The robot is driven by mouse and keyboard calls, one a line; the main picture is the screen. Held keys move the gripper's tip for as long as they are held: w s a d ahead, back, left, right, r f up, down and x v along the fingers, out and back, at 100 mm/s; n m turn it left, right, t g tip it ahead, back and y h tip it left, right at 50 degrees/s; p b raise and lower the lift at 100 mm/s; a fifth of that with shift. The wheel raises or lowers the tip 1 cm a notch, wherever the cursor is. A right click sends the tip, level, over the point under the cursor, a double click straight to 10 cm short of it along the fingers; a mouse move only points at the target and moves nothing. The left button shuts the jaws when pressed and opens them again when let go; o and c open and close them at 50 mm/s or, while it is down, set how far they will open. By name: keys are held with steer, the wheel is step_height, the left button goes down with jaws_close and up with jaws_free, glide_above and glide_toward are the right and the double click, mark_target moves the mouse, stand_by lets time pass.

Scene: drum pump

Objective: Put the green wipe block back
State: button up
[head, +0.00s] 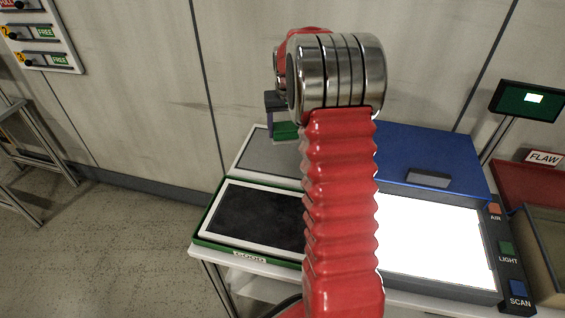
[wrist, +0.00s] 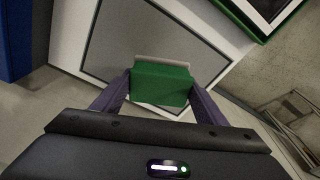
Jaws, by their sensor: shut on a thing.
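The green wipe block (wrist: 162,86) is between the two fingers of my gripper (wrist: 160,82) in the wrist view, with a pale strip along its far edge. My gripper is shut on it. In the head view the block (head: 285,131) shows partly, left of my red arm, below the dark gripper (head: 275,101). It is over or at the grey panel with a white border (head: 262,155), which also shows in the wrist view (wrist: 140,35). I cannot tell whether the block touches the panel. My arm hides part of the block and panel.
A dark pad in a green-edged tray (head: 255,212) lies in front of the grey panel. Right of my arm are a lit white panel (head: 430,240), a blue lid (head: 425,150), and AIR, LIGHT and SCAN buttons (head: 507,250). A wall stands behind.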

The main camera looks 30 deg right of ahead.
steer(key=shift+f, duration=0.1)
steer(key=shift+f, duration=3.05)
steer(key=shift+f, duration=1.85)
steer(key=o, duration=1.4)
steer(key=shift+f, duration=0.1)
